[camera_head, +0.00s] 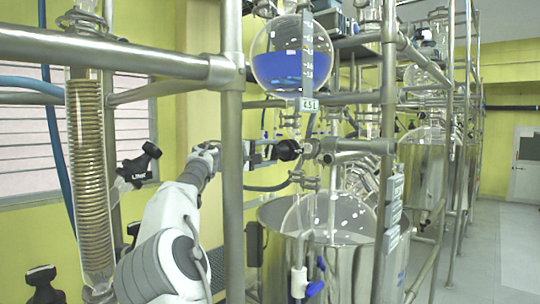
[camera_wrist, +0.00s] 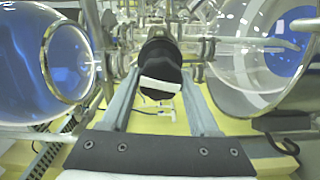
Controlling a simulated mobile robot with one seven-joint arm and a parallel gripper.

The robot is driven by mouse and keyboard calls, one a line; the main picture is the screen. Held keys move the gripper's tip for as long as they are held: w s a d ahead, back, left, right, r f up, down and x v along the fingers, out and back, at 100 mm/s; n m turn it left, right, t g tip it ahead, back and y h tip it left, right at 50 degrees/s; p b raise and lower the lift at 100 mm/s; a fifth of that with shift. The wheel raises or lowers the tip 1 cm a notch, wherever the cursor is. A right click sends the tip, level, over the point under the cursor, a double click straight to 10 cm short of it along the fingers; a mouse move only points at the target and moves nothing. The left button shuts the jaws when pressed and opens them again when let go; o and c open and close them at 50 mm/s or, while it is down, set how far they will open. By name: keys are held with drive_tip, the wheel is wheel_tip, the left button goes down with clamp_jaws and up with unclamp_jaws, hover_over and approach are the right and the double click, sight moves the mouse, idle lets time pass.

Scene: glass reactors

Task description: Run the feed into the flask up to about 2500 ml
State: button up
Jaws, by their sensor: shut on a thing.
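My gripper (camera_head: 268,152) is shut on a black valve knob (camera_head: 288,150) on the line between the vessels. In the wrist view the black knob (camera_wrist: 160,65) sits between my two fingers (camera_wrist: 160,100). Above it hangs a round glass feed vessel (camera_head: 291,40), partly filled with blue liquid (camera_head: 280,68). A scale strip (camera_head: 307,50) crosses its front; its marks are too small to read surely. Below, a clear glass flask (camera_head: 345,215) sits in a steel bath (camera_head: 325,262). I cannot tell any liquid level in the flask.
A steel post (camera_head: 232,190) stands in front of my arm, and a horizontal steel rail (camera_head: 110,48) crosses the upper left. A coiled glass column (camera_head: 90,180) stands at left. More steel vessels (camera_head: 422,170) stand at right. The floor (camera_head: 500,240) at far right is clear.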

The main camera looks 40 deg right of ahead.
drive_tip(key=o, duration=1.4)
drive_tip(key=shift+a, duration=0.1)
drive_tip(key=a+b, duration=0.1)
drive_tip(key=a, duration=0.4)
drive_tip(key=s+a+b, duration=0.1)
drive_tip(key=a, duration=0.5)
drive_tip(key=a+b, duration=0.1)
drive_tip(key=a, duration=0.5)
drive_tip(key=shift+s+a+b, duration=0.1)
drive_tip(key=shift+s+b, duration=0.15)
drive_tip(key=shift+b, duration=0.1)
drive_tip(key=shift+a, duration=0.1)
